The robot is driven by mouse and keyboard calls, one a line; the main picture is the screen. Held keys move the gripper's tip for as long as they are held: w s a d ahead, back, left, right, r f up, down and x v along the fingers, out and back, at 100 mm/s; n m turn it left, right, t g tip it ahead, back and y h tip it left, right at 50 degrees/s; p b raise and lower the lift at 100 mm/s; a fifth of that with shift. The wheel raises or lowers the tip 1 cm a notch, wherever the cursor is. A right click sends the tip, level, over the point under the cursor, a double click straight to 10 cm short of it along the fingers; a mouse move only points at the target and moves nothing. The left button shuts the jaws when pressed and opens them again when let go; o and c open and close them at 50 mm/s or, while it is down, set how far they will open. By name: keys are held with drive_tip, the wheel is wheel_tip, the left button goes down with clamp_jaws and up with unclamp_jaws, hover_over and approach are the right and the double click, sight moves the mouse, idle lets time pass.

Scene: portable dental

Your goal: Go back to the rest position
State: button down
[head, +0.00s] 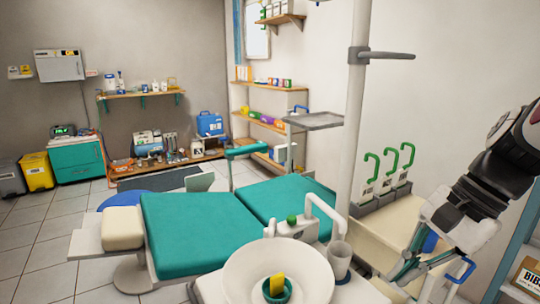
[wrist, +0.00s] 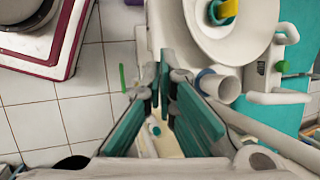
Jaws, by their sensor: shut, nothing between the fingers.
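My gripper (head: 397,277) shows at the lower right of the head view, pointing down and left at the end of my dark arm. In the wrist view my gripper (wrist: 162,72) has its two teal-padded fingers meeting at the tips, shut and empty. It is over the area beside the dental unit's white basin (wrist: 205,45), apart from the green cup (wrist: 213,13) with a yellow item (wrist: 228,9). In the head view the cup (head: 277,295) and yellow item (head: 277,284) are in the basin (head: 255,265).
A white cup (head: 340,258) stands by the basin. The teal dental chair (head: 195,228) is left. A box (head: 527,275) sits on a shelf at the right edge.

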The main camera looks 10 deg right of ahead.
drive_tip(key=s+a+n+g+h, duration=0.1)
drive_tip(key=s+a+n+h, duration=0.1)
drive_tip(key=s+a+n, duration=0.4)
drive_tip(key=s+a+n+h, duration=0.2)
drive_tip(key=s+n+h, duration=0.1)
drive_tip(key=s+n, duration=0.5)
wheel_tip(320, 180, up, 26)
drive_tip(key=s+d+t+p, duration=0.1)
drive_tip(key=t+p, duration=0.2)
drive_tip(key=p, duration=2.1)
drive_tip(key=shift+s+t+p, duration=0.2)
drive_tip(key=shift+t+p, duration=0.1)
drive_tip(key=shift+p, duration=0.1)
